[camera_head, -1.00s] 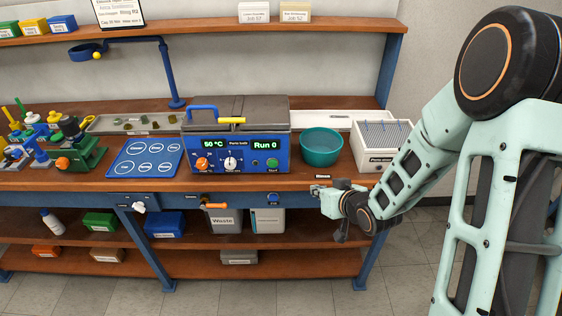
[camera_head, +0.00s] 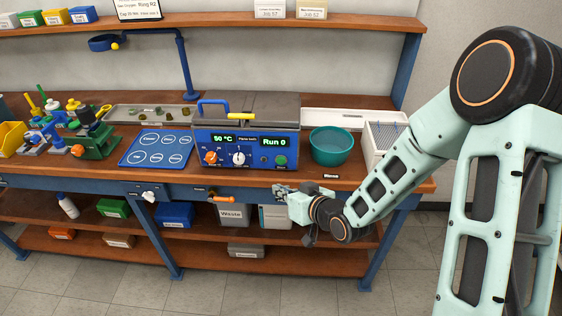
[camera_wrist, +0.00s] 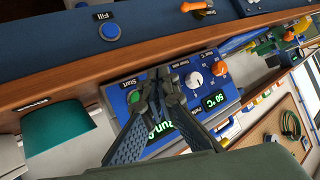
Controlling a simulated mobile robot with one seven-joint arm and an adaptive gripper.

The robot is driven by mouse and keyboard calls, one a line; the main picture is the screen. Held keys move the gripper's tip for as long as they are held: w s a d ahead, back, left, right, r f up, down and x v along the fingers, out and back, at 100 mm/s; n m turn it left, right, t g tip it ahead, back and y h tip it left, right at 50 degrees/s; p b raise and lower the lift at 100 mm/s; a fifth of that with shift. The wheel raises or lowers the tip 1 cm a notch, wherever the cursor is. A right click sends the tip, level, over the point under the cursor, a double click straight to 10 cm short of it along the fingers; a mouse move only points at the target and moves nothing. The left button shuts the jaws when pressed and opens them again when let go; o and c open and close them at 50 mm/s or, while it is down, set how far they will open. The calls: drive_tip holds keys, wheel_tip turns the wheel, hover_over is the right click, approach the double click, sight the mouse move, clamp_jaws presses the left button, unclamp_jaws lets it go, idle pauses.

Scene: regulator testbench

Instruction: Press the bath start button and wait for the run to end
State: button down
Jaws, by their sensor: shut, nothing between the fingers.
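The blue parts bath (camera_head: 222,145) stands on the bench with its lid down. Its displays read 50 °C and Run 0. The green start button (camera_head: 281,160) is at the right end of its front panel. It also shows in the wrist view (camera_wrist: 134,96), just left of my fingertips, under the label Start. My gripper (camera_head: 280,189) is at the bench's front edge, below and in front of the start button. In the wrist view my gripper's fingers (camera_wrist: 162,75) come together over the panel with nothing held. Whether they touch the panel cannot be told.
A teal bowl (camera_head: 331,149) stands right of the bath, with a white box (camera_head: 372,155) beyond it. A blue mat (camera_head: 140,159) lies left. A blue Fill button (camera_wrist: 110,32) and an orange handle (camera_head: 224,198) are on the bench's front rail.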

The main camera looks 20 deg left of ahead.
sight(278, 164)
drive_tip(key=shift+w+a+p, duration=0.1)
drive_tip(key=shift+w+a, duration=0.2)
drive_tip(key=shift+w, duration=1)
drive_tip(key=shift+w+a+p, duration=0.15)
drive_tip(key=shift+w+a, duration=0.15)
drive_tip(key=shift+w, duration=1)
drive_tip(key=shift+w+a+p, duration=0.1)
drive_tip(key=shift+w+a, duration=0.2)
drive_tip(key=shift+w, duration=1)
drive_tip(key=shift+w+a, duration=0.1)
drive_tip(key=shift+w, duration=0.3)
drive_tip(key=shift+w+a+b, duration=0.1)
drive_tip(key=shift+w+b, duration=0.2)
drive_tip(key=shift+w, duration=0.2)
drive_tip(key=shift+s, duration=0.15)
drive_tip(key=shift+s+d+b, duration=0.2)
drive_tip(key=shift+s+b, duration=0.1)
drive_tip(key=shift+s, duration=0.45)
drive_tip(key=shift+s, duration=0.1)
